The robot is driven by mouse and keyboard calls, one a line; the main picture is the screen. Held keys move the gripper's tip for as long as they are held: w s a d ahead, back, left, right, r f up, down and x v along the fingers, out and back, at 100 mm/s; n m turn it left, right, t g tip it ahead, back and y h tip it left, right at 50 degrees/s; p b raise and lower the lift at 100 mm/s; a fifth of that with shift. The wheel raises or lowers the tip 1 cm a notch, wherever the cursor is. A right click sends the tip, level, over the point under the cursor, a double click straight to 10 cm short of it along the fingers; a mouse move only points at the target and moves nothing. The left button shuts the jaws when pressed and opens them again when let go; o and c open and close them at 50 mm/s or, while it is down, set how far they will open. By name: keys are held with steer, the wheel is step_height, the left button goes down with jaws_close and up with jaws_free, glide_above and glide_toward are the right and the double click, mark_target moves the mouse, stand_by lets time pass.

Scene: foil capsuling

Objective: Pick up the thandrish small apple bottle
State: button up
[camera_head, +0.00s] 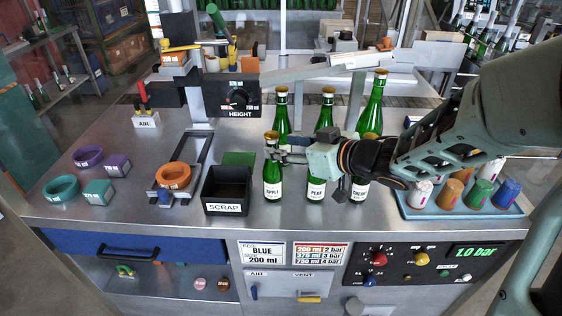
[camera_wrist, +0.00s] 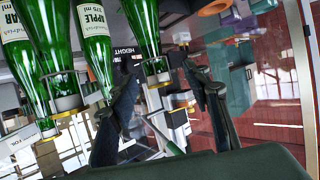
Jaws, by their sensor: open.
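The small apple bottle (camera_head: 272,181) is green glass with a white APPLE label and a gold top. It stands upright at the front left of the bottle group, just right of the scrap bin, in the head view. My gripper (camera_head: 284,153) is open beside its neck, reaching in from the right; I cannot tell if they touch. In the wrist view my gripper (camera_wrist: 160,68) has its two dark fingers spread apart. A green bottle neck (camera_wrist: 152,45) points down near the gap between them; its label is not readable there. Another bottle there reads APPLE 375 ml (camera_wrist: 97,22).
A PEAR bottle (camera_head: 317,189) and a cherry-side bottle (camera_head: 360,191) stand close on the right, with taller bottles (camera_head: 326,108) behind. The black scrap bin (camera_head: 227,188) is at the left. A blue tray (camera_head: 459,211) of coloured capsules lies right. An overhead bar (camera_head: 310,70) crosses behind.

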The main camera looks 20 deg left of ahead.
mark_target(277, 144)
steer(key=shift+w+x, duration=0.25)
steer(key=shift+x, duration=2.75)
steer(key=shift+d, duration=0.2)
jaws_close()
steer(key=shift+r, duration=0.1)
